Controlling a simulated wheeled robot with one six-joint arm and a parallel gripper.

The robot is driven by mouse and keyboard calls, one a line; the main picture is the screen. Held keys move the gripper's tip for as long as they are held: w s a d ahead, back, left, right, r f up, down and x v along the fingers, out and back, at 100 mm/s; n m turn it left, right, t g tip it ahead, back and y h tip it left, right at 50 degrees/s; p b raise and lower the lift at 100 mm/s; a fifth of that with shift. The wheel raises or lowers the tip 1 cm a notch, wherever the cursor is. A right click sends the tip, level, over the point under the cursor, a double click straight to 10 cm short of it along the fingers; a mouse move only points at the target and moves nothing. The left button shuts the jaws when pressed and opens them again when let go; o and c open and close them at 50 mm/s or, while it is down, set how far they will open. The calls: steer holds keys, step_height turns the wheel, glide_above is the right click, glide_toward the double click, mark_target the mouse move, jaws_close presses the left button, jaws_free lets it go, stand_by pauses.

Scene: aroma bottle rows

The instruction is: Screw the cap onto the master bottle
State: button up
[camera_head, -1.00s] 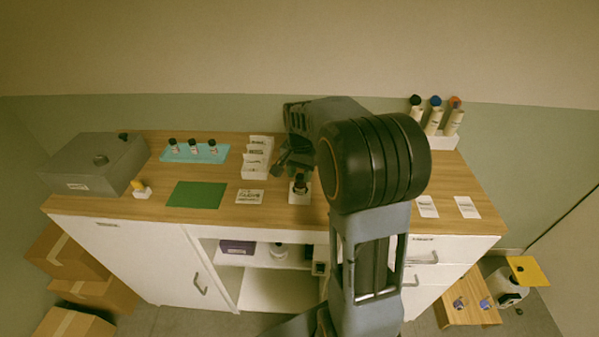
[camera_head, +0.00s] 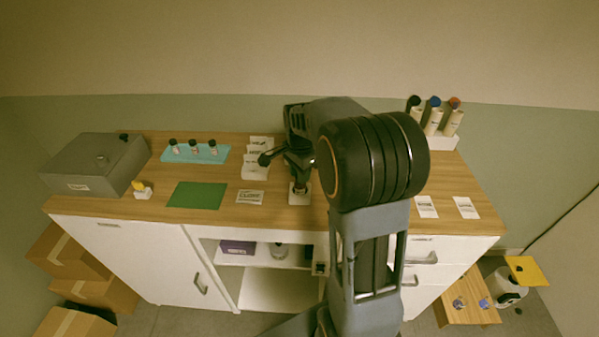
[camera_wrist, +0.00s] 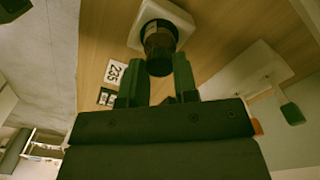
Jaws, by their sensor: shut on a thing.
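The master bottle (camera_wrist: 154,32) stands in a small white square stand (camera_wrist: 180,14) on the wooden counter. A dark cap (camera_wrist: 160,66) sits at the bottle's top end, between my two fingers. My gripper (camera_wrist: 159,62) is shut on this cap. In the head view my gripper (camera_head: 299,177) points down over the white stand (camera_head: 299,196), and my wrist hides most of the bottle. How far the cap is threaded cannot be told.
A green mat (camera_head: 196,195) and a printed card (camera_head: 250,197) lie left of the stand. Several white card holders (camera_head: 256,170) stand behind. A teal tray (camera_head: 207,154) holds small bottles. A grey box (camera_head: 95,165) is at far left. A rack (camera_head: 440,141) holds tubes at right.

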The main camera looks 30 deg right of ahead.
steer(key=m, duration=0.6)
steer(key=shift+m, duration=0.4)
steer(key=m, duration=0.5)
steer(key=shift+m+p, duration=0.3)
steer(key=shift+p, duration=0.05)
steer(key=o, duration=0.8)
